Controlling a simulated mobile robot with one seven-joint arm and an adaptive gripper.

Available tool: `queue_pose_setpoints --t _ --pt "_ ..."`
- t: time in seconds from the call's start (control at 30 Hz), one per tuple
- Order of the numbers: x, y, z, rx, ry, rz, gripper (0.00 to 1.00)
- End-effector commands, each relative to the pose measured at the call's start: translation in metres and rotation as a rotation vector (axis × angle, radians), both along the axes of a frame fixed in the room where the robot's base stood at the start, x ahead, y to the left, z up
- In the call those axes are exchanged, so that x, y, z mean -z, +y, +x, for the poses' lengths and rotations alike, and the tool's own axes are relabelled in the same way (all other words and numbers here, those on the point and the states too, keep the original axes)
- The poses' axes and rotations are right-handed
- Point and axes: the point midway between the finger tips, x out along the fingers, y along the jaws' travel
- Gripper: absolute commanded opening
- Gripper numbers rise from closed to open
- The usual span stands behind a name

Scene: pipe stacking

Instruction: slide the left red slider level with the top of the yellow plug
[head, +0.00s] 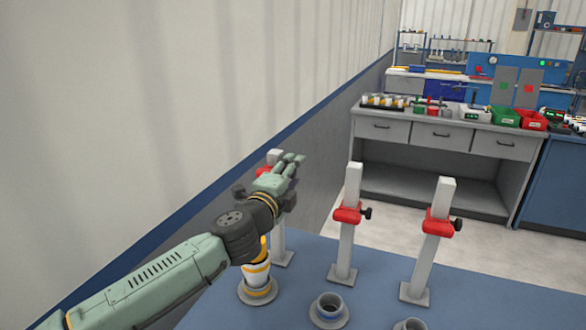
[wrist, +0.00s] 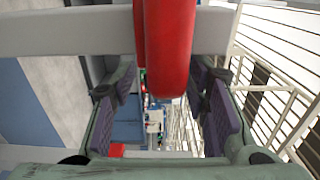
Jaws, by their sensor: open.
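The left post (head: 279,249) is partly hidden behind my arm. Its red slider (head: 263,170) shows near the post's top, mostly covered by my gripper (head: 288,166). The plug (head: 257,269), white with yellow bands, stands in a round flange below my wrist; my arm hides its upper part. In the wrist view, the red slider (wrist: 168,50) is large, lying between the two open fingers, with a gap visible on each side. The grey post (wrist: 65,35) crosses the top of that view. My gripper (wrist: 165,92) is open there and does not grip the slider.
A middle post (head: 346,248) and a right post (head: 428,258) carry red sliders with black knobs. An empty flanged socket (head: 328,311) sits on the blue table (head: 300,290) in front. A wall runs along the left. A workbench (head: 435,134) stands behind.

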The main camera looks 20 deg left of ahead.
Motion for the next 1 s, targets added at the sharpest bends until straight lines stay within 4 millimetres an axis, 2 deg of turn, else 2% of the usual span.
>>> queue_pose_setpoints --t 0.33,0.9,1.0 --pt "0.0006 0.0001 0.004 -0.001 0.0 0.0 0.41" --pt "0.0001 0.0001 0.0037 -0.001 0.0 0.001 0.03" --pt "0.0 0.0 0.0037 0.0 0.0 0.001 0.0"
